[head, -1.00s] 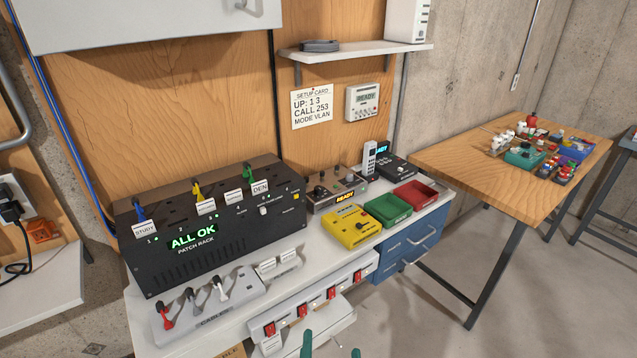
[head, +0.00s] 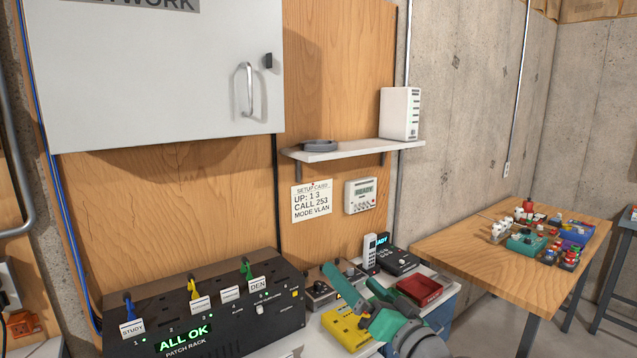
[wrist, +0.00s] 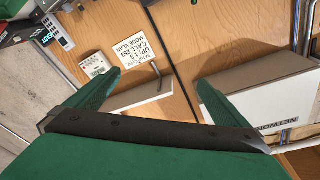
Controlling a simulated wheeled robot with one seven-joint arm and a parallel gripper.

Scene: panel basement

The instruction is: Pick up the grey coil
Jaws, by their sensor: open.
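The grey coil (head: 320,145) lies flat on the left part of the white wall shelf (head: 352,150) in the head view. I cannot make it out in the wrist view. My gripper (head: 348,277) has green fingers and is raised over the bench, in front of and well below the shelf, apart from the coil. In the wrist view my gripper (wrist: 152,90) shows its two fingers spread wide with nothing between them. Part of the shelf (wrist: 138,97) shows beyond them, upside down.
A white box (head: 400,113) stands at the shelf's right end. A grey cabinet (head: 150,85) with a handle hangs left of and above the shelf. Below are a setup card (head: 311,201), a patch rack (head: 200,310) and a yellow box (head: 347,328). A wooden table (head: 480,262) stands right.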

